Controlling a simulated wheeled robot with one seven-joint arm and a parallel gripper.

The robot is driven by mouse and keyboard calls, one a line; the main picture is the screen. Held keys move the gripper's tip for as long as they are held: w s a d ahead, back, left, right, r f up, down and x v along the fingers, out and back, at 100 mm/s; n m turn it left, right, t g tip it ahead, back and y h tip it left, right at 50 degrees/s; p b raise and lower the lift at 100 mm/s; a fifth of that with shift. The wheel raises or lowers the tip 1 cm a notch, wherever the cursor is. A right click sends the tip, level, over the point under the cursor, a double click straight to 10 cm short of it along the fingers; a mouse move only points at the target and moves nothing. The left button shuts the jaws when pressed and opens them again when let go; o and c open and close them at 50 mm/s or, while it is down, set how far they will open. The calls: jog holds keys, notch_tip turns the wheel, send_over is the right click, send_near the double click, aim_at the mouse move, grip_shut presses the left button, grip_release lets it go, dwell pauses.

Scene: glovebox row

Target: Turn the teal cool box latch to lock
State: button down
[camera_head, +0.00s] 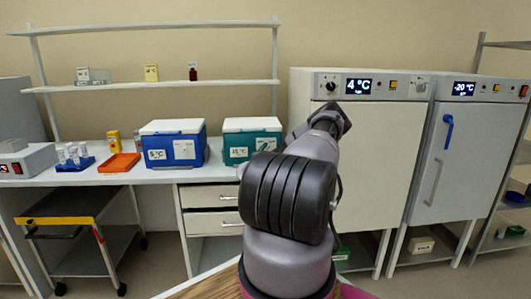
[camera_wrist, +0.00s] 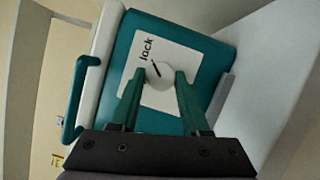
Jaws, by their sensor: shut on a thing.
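The teal cool box (camera_head: 235,139) with a white lid stands on the bench in the head view, left of my arm. In the wrist view its teal wall (camera_wrist: 205,50) fills the middle, tilted in the picture. A white plate (camera_wrist: 170,55) on it carries the word "lock". The latch (camera_wrist: 160,82) is a pale round knob with a dark line slanting up-left, towards the word. My gripper (camera_wrist: 160,74) has one finger on either side of the knob and is shut on it. The fingertips are not clearly seen in the head view.
A blue cool box (camera_head: 184,149) stands left of the teal one, then an orange tray (camera_head: 118,164) and a blue tube rack (camera_head: 75,165). The 4 °C cabinet (camera_head: 375,160) stands to the right. A shelf (camera_head: 225,82) runs above the bench.

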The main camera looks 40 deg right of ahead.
jog(key=shift+c, duration=1.9)
grip_release()
jog(key=shift+a, duration=0.1)
jog(key=v, duration=1)
jog(key=shift+s+a, duration=0.2)
jog(key=shift+s, duration=0.05)
jog(key=shift+f, duration=0.1)
